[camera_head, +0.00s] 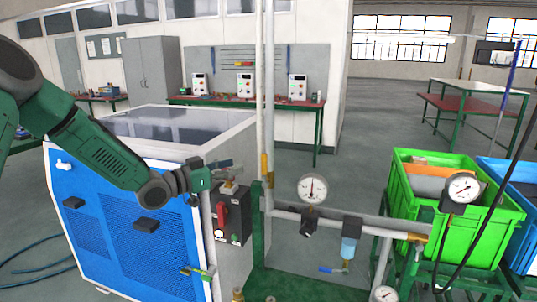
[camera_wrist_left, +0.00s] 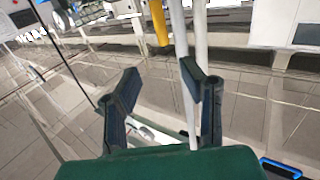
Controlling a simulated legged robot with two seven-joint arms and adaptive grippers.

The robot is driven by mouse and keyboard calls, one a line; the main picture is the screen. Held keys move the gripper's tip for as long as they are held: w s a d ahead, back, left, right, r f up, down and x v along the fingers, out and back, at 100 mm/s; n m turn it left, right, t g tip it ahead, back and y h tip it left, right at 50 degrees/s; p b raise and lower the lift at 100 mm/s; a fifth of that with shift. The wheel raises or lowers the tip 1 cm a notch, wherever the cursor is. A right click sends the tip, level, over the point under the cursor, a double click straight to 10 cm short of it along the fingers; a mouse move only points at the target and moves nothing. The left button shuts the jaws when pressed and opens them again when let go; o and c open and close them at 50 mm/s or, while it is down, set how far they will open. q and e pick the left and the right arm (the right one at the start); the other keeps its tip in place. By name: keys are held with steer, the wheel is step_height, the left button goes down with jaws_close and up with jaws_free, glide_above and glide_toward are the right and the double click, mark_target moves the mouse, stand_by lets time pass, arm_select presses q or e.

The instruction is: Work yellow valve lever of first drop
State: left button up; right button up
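A yellow valve lever (camera_head: 265,165) hangs along the white vertical pipe in the middle of the head view. A yellow part also shows at the top of the left wrist view (camera_wrist_left: 158,22), beside white pipes. My left gripper (camera_head: 228,168) is to the left of the lever in the head view, above the red and black switch box. In the left wrist view its two fingers (camera_wrist_left: 160,78) are spread apart, with the yellow part beyond their tips and no visible contact. My right gripper is not in view.
A blue-sided generator cabinet (camera_head: 130,230) stands below my left arm. A switch box (camera_head: 231,215) sits under the gripper. A pressure gauge (camera_head: 312,188) and a horizontal pipe (camera_head: 340,222) are to the right of the lever. A green crate (camera_head: 470,235) stands farther right.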

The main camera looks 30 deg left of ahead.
mark_target(262, 158)
arm_select(q)
steer(key=x, duration=1.1)
steer(key=shift+w+a+f+p, duration=0.2)
steer(key=shift+a+f+p, duration=0.05)
steer(key=shift+a+p, duration=0.15)
steer(key=shift+w+d+r, duration=0.1)
steer(key=shift+w+d, duration=0.05)
steer(key=shift+d, duration=0.2)
steer(key=shift+c, duration=0.5)
steer(key=shift+a, duration=0.2)
jaws_close()
